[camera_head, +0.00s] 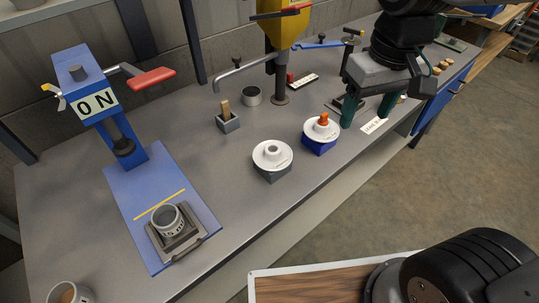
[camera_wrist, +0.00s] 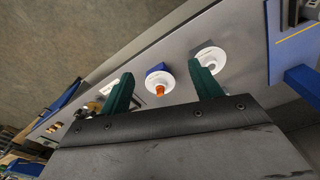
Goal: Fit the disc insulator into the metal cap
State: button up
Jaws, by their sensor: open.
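Two white discs stand on the bench. One white disc (camera_head: 272,153) with a raised hollow centre sits on a grey block and also shows in the wrist view (camera_wrist: 210,57). The other white disc (camera_head: 322,127), with an orange knob on top, sits on a blue block and also shows in the wrist view (camera_wrist: 158,78). A metal cap (camera_head: 168,221), a grey open cup, stands in a fixture on the blue press base. My gripper (camera_head: 369,110) is open and empty, to the right of both discs in the head view; its green fingers show in the wrist view (camera_wrist: 162,72).
A blue press (camera_head: 90,85) with a red handle rises behind the fixture. A grey cup (camera_head: 252,96), a small block with a wooden piece (camera_head: 228,120) and a yellow machine (camera_head: 283,25) stand farther back. Another cup (camera_head: 70,294) is at the front left. Bench between press and discs is clear.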

jog(key=w+a+f+n, duration=0.2)
jog(key=w+a+f, duration=0.2)
jog(key=w+a, duration=0.15)
jog(key=n, duration=0.2)
send_near(273, 147)
jog(key=shift+g, duration=0.4)
jog(key=f, duration=0.8)
jog(key=shift+s+a+f, duration=0.2)
jog(key=shift+f, duration=0.1)
grip_shut()
